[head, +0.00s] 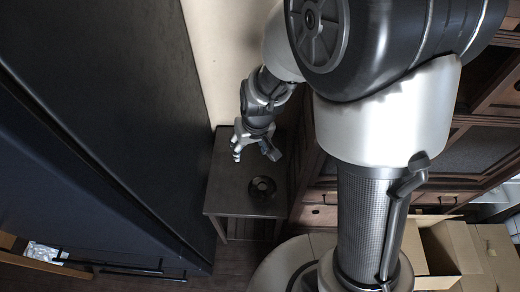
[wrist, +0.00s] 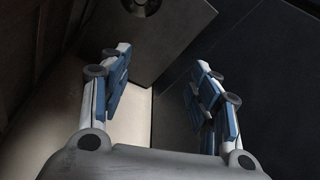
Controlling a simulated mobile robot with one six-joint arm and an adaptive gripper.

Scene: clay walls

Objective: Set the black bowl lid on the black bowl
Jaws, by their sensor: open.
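A round black piece (head: 262,187) lies on the small dark table (head: 228,196), near its front right part. It has a ring-like rim and a small centre detail; I cannot tell whether it is the black bowl, its lid, or both together. A dark round piece (wrist: 142,4) also shows at the top edge of the wrist view, cut off by the frame. My gripper (head: 255,156) is open and empty, above the table and behind the round piece. In the wrist view, the two fingers of my gripper (wrist: 160,60) stand wide apart with nothing between them.
A tall dark cabinet (head: 100,110) stands close on the left of the table. A pale wall (head: 222,50) is behind it. Wooden drawers (head: 318,215) stand on the right, with an open cardboard box (head: 450,250) at lower right. The table's left part is clear.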

